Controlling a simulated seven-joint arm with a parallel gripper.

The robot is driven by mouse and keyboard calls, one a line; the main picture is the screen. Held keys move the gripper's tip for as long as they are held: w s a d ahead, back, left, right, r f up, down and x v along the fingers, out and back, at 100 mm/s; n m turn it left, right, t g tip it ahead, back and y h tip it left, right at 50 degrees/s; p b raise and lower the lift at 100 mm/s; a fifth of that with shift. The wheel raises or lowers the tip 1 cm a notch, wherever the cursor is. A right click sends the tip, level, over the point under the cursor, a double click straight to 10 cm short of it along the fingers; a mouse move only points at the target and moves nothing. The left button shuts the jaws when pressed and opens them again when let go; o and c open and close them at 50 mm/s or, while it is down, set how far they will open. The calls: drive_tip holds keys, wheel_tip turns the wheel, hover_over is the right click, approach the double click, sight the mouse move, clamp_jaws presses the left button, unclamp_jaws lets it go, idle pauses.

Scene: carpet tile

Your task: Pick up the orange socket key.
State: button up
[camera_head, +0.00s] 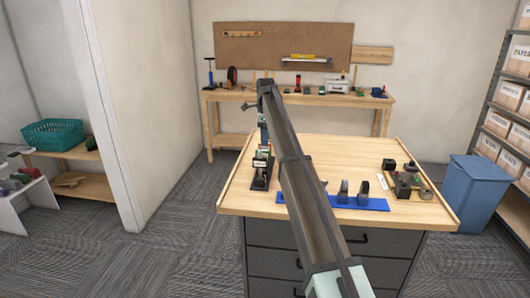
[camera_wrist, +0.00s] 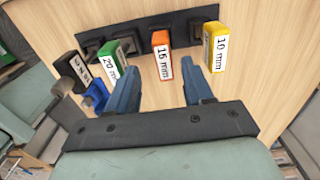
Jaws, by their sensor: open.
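The orange socket key (camera_wrist: 162,62) shows in the wrist view, labelled 16 mm. It sits in a black rack (camera_wrist: 180,28) between a green key (camera_wrist: 110,62) marked 20 mm and a yellow key (camera_wrist: 214,46) marked 10 mm. My gripper (camera_wrist: 166,82) is open, and its two blue fingers point toward the rack. The orange key's handle lies ahead of the gap between the fingertips, and nothing is held. In the head view the rack (camera_head: 260,181) stands at the left of the wooden workbench, and my arm partly hides the area around it.
A black key (camera_wrist: 72,75) and a blue piece (camera_wrist: 96,95) are left of the green key. On the workbench top (camera_head: 350,160), a blue strip (camera_head: 372,205) with dark upright pieces lies in front. Dark parts (camera_head: 405,185) lie at right. The middle-back is clear.

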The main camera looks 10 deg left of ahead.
sight(265, 148)
drive_tip(key=shift+w+a+f, duration=0.1)
drive_tip(key=shift+w+f, duration=0.05)
drive_tip(key=shift+f, duration=1.25)
drive_tip(key=shift+w+f, duration=0.1)
drive_tip(key=shift+f, duration=1.25)
clamp_jaws()
